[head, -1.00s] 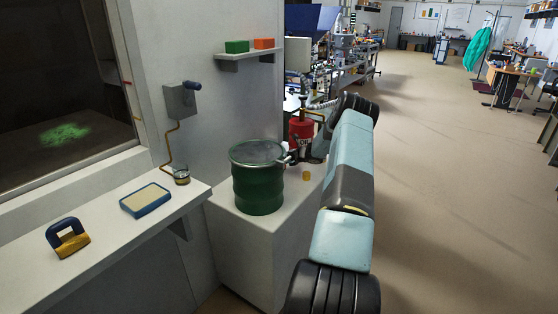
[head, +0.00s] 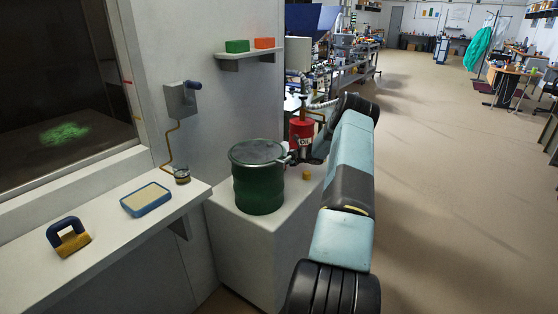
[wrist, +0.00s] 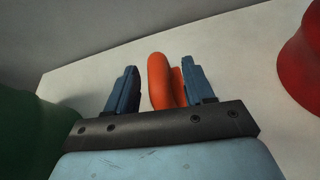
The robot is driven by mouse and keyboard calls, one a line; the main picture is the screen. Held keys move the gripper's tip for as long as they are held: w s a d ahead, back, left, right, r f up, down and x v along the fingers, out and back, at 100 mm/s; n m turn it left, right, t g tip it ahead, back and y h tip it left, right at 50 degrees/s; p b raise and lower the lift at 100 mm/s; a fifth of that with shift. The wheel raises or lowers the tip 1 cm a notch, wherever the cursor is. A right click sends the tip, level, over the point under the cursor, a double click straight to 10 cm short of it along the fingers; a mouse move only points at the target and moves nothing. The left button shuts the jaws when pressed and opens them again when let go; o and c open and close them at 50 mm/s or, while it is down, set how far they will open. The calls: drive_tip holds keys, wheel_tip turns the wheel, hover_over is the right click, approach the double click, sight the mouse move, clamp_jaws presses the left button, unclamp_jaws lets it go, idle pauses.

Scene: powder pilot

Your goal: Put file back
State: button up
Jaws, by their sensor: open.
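I cannot pick out a file for certain in either view. In the wrist view, an orange piece with two rounded, handle-like parts (wrist: 159,80) stands between my gripper's (wrist: 160,68) two dark blue fingers. The fingers are open, with a gap on its left; it sits close to the right finger, and I cannot tell if they touch. What the orange piece belongs to is hidden. In the head view, my gripper (head: 293,154) is beside the green drum (head: 258,182), near its upper right edge, and the orange piece is not clearly visible.
A red container (head: 301,133) stands behind the drum; its red side shows in the wrist view (wrist: 304,60). A small yellow piece (head: 306,175) lies on the white plinth (head: 245,240). A wall shelf (head: 248,55) holds green and orange blocks. A blue-rimmed tray (head: 146,199) lies on the left ledge.

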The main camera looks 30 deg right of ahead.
drive_tip(key=v, duration=1.2)
